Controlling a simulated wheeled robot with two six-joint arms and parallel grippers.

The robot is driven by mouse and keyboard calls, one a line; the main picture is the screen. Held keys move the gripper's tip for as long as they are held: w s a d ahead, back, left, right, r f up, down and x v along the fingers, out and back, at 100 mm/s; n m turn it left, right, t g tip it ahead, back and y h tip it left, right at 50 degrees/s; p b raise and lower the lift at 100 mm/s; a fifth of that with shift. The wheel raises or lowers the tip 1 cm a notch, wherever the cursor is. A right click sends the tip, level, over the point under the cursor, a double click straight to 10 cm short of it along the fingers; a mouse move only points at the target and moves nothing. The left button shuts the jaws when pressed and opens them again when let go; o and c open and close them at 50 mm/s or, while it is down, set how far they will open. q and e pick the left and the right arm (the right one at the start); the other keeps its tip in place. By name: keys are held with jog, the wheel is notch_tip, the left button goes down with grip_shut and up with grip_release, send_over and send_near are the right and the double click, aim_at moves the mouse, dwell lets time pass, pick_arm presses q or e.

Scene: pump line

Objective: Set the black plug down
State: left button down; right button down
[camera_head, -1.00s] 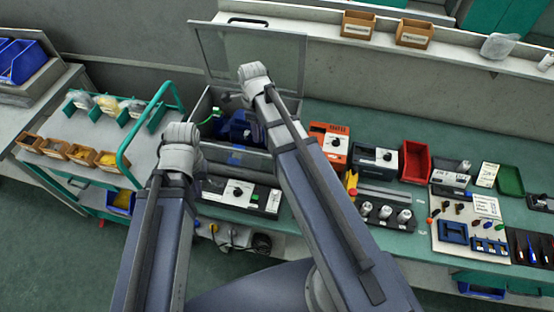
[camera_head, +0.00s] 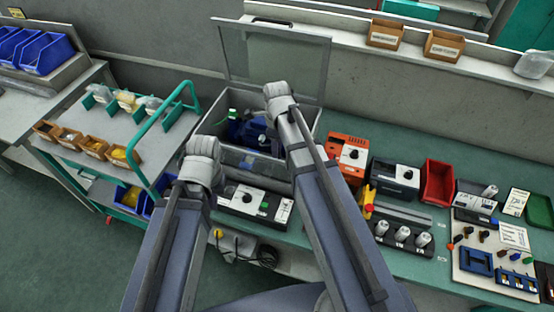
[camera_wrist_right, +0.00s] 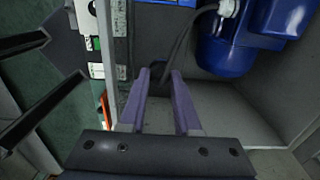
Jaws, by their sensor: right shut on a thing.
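In the right wrist view, my right gripper (camera_wrist_right: 160,74) is shut on the black plug (camera_wrist_right: 157,68), a small dark shape largely hidden between the fingertips. A dark cable (camera_wrist_right: 180,45) runs from there up toward the blue pump (camera_wrist_right: 228,55). The fingers are over the grey open-topped bin (camera_wrist_right: 245,117), near its wall. Whether the plug touches the bin is unclear. The pump also shows inside the bin in the head view (camera_head: 252,132). My left gripper (camera_wrist_right: 66,55) shows as two dark fingers spread apart, empty, at the left of the wrist view. My wrists hide both fingertips in the head view.
A white-fronted control box (camera_head: 250,199) stands before the bin. An orange unit (camera_head: 347,152), a dark unit (camera_head: 394,177) and a red tray (camera_head: 437,181) stand to the right. A trolley (camera_head: 133,116) is at left. The bin's clear lid (camera_head: 273,60) stands raised behind.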

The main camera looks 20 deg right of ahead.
jog(key=shift+f+b, duration=1.8)
jog(key=shift+b, duration=0.05)
jog(key=shift+f, duration=0.1)
jog(key=shift+f, duration=0.15)
jog(key=c, duration=0.6)
grip_release()
